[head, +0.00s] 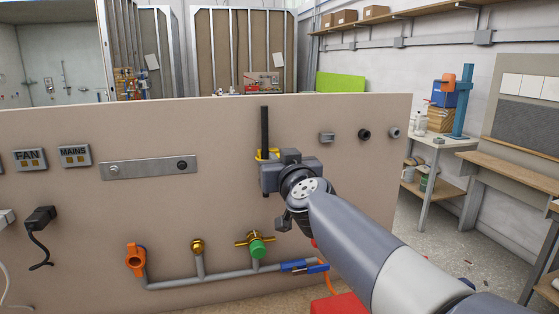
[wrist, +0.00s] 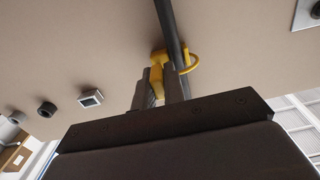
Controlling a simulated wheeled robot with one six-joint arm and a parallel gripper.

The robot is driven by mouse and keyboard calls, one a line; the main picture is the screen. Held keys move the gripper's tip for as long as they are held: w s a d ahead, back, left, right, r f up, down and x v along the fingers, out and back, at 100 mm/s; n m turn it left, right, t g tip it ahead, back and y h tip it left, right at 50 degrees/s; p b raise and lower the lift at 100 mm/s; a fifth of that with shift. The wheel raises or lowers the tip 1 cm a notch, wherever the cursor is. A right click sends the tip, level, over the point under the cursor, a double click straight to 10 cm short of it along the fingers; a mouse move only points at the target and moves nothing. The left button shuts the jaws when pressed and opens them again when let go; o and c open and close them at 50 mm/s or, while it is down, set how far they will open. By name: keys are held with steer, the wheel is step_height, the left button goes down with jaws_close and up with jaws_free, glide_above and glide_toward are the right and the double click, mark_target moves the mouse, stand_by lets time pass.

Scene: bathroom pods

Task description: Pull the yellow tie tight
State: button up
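The yellow tie (wrist: 193,64) is a loop around a dark upright bar or cable (head: 264,128) on the beige panel. In the wrist view the loop stands out to the right of the dark cable (wrist: 168,24), with slack showing. In the head view only a bit of the tie (head: 262,154) shows above my gripper. My gripper (wrist: 162,84) is at the tie, close to the panel. Its two fingers are close together, with a yellow part of the tie between them. In the head view my gripper and arm hide the fingertips and the cable's lower part.
The panel (head: 225,190) carries a metal plate (head: 150,168), switches marked FAN and MAINS (head: 75,156), and small fittings (head: 327,137) to the right.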

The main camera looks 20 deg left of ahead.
jaws_close()
steer(key=shift+s, duration=0.1)
steer(key=v, duration=0.4)
steer(key=shift+f, duration=0.1)
steer(key=o, duration=0.5)
jaws_free()
steer(key=shift+s+d, duration=0.1)
steer(key=shift+o, duration=0.2)
